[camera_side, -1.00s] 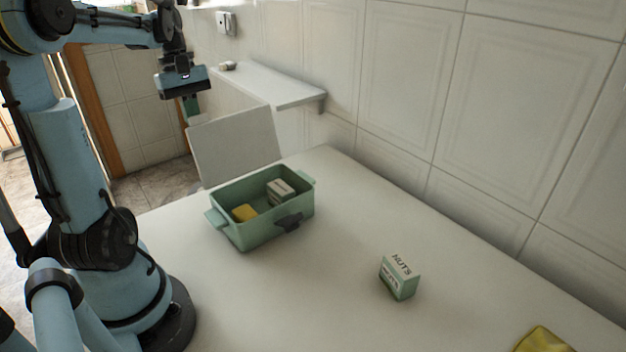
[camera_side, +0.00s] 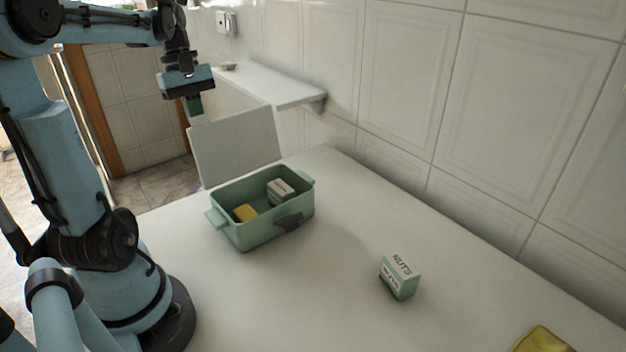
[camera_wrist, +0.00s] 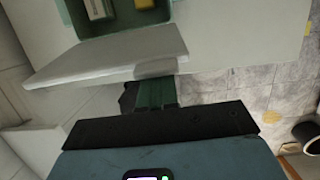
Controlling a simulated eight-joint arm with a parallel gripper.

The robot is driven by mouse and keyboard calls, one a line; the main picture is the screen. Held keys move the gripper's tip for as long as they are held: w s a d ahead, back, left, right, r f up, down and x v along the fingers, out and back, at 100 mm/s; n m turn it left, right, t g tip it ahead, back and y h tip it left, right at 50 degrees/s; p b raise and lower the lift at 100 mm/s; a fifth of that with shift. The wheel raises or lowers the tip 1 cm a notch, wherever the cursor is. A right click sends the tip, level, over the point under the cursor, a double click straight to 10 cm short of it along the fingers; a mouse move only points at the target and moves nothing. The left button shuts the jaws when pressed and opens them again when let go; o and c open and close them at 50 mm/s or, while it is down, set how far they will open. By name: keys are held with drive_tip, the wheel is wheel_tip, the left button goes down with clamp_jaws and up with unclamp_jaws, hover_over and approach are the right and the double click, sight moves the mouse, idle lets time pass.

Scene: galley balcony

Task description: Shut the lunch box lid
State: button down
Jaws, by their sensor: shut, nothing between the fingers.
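The green lunch box (camera_side: 268,228) stands on the table with its lid (camera_side: 235,147) open, raised upright at the far side. Inside are a small white-labelled box (camera_side: 280,191) and a yellow item (camera_side: 245,212). My gripper (camera_side: 195,108) is shut and empty, above and behind the lid's upper left corner. In the wrist view, my gripper's green fingers (camera_wrist: 155,94) are close to the pale lid (camera_wrist: 110,60); I cannot tell whether they touch. The open box interior (camera_wrist: 118,18) shows beyond the lid.
A green-and-white nuts carton (camera_side: 400,277) stands on the table (camera_side: 330,240) to the right of the box. A yellow item (camera_side: 542,340) lies at the lower right edge. A wall shelf (camera_side: 268,84) is behind the lid, near the tiled wall.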

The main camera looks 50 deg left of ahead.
sight(208, 145)
drive_tip(key=shift+d+r, duration=0.25)
drive_tip(key=shift+d, duration=0.8)
drive_tip(key=shift+d, duration=0.75)
drive_tip(key=shift+w+d, duration=0.1)
drive_tip(key=shift+d, duration=0.85)
drive_tip(key=shift+d+f, duration=0.25)
drive_tip(key=shift+d, duration=0.65)
drive_tip(key=shift+d, duration=0.1)
